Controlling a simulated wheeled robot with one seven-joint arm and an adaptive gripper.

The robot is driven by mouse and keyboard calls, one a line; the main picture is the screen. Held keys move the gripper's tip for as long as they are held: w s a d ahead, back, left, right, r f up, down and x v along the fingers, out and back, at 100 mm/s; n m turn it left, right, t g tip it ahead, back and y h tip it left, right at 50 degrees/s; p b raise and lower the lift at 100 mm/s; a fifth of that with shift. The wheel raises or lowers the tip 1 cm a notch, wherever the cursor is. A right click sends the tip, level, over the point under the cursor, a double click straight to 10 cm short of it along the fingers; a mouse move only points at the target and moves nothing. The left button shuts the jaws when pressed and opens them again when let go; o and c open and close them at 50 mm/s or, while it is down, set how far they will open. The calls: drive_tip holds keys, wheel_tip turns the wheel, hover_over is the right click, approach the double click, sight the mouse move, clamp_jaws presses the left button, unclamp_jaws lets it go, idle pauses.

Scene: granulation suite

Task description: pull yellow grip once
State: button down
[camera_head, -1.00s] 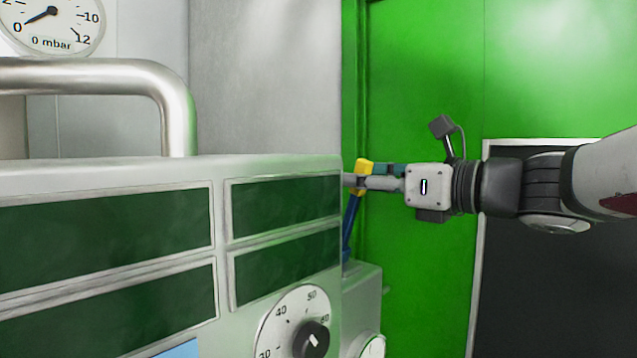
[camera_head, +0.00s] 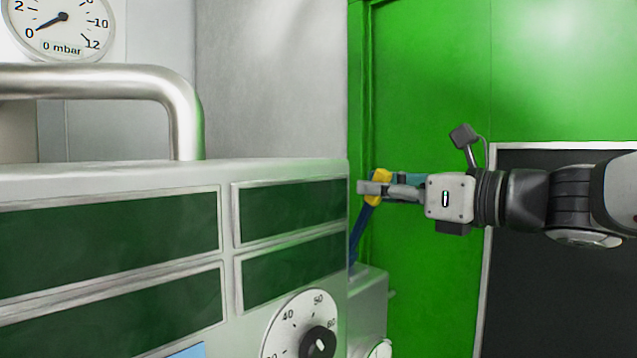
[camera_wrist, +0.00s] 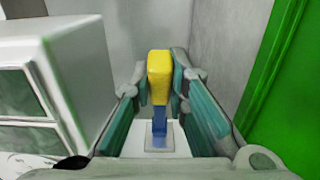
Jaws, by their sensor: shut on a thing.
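The yellow grip (camera_head: 379,187) sits at the top of a blue lever (camera_head: 361,228). My gripper (camera_head: 376,188) is shut on the yellow grip, beside the right edge of the console. In the wrist view the yellow grip (camera_wrist: 160,76) stands between my two fingers, with the blue lever (camera_wrist: 159,120) below it on a grey plate. In the head view the lever leans, its top to the right.
A grey console (camera_head: 290,170) with dark green panels and a dial (camera_head: 305,330) stands close left of my gripper. A metal pipe (camera_head: 180,110) and a pressure gauge (camera_head: 62,25) reading about 0 mbar are at the left. A green door (camera_head: 430,80) is behind.

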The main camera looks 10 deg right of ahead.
sight(374, 207)
drive_tip(key=shift+s+d+f, duration=0.35)
drive_tip(key=shift+s+f, duration=0.05)
drive_tip(key=shift+s, duration=0.1)
drive_tip(key=shift+s+d+f, duration=0.7)
drive_tip(key=shift+s+f, duration=0.3)
drive_tip(key=shift+s+d+f+b, duration=0.3)
drive_tip(key=shift+s+f, duration=0.05)
drive_tip(key=shift+f, duration=0.2)
drive_tip(key=shift+s+d+f+b, duration=0.25)
drive_tip(key=shift+s+f, duration=0.1)
drive_tip(key=shift+f, duration=0.25)
